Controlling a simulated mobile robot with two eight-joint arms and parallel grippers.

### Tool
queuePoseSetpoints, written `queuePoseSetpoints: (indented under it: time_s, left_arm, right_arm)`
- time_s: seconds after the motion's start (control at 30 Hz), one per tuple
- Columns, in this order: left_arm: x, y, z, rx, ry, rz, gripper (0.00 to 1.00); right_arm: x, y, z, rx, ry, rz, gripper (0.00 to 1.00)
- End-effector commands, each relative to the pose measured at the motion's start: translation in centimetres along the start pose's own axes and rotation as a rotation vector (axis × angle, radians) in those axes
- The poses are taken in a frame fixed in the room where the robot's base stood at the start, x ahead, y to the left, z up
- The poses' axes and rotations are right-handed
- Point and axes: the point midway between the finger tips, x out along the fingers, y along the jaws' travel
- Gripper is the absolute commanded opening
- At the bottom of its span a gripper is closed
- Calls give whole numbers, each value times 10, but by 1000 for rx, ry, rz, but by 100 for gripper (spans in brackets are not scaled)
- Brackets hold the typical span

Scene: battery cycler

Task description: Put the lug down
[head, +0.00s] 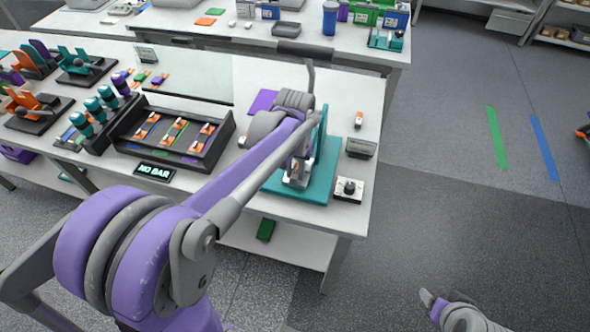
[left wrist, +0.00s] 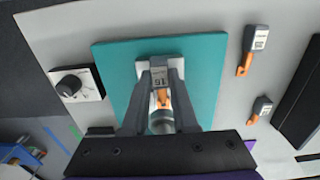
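My left gripper (left wrist: 161,72) points down over a teal plate (left wrist: 110,65) on the bench. Its two dark fingers are close on both sides of a lug (left wrist: 163,98) with a pale numbered tag and an orange part. It looks shut on this lug. The fingers partly hide the lug, and I cannot tell whether it touches the plate. In the head view the teal plate (head: 318,172) is at the bench's right end, with my left arm across it.
Two other orange lugs with grey tags (left wrist: 251,42) (left wrist: 259,108) lie beside the plate. A black tray (head: 122,132) and a "NO BAR" display (head: 154,172) are left.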

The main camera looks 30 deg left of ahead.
Motion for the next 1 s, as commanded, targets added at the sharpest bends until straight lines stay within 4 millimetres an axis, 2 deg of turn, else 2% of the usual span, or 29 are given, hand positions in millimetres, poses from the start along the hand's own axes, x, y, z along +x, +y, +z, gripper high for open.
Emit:
queuePoseSetpoints:
  time_s: [0.03,0.13,0.17,0.43,0.53,0.6,0.67,1.0]
  left_arm:
    - [2,0,2,1,-4,0,35]
    - [2,0,2,1,-5,0,53]
    - [2,0,2,1,-5,0,56]
    - [2,0,3,2,-6,0,56]
    - [-5,0,2,2,-5,1,56]
    - [-16,1,1,2,-3,1,56]
    - [-25,0,2,1,-5,1,56]
    - [-99,0,1,1,-4,0,56]
  right_arm:
    - [0,0,0,0,0,0,66]
    - [0,0,0,0,0,0,66]
    - [0,0,0,0,0,0,66]
    - [0,0,0,0,0,0,66]
    - [-4,0,-6,0,5,0,66]
    - [-11,0,-14,0,13,0,66]
    - [-9,0,-12,0,11,0,66]
    - [-14,0,-18,0,17,0,66]
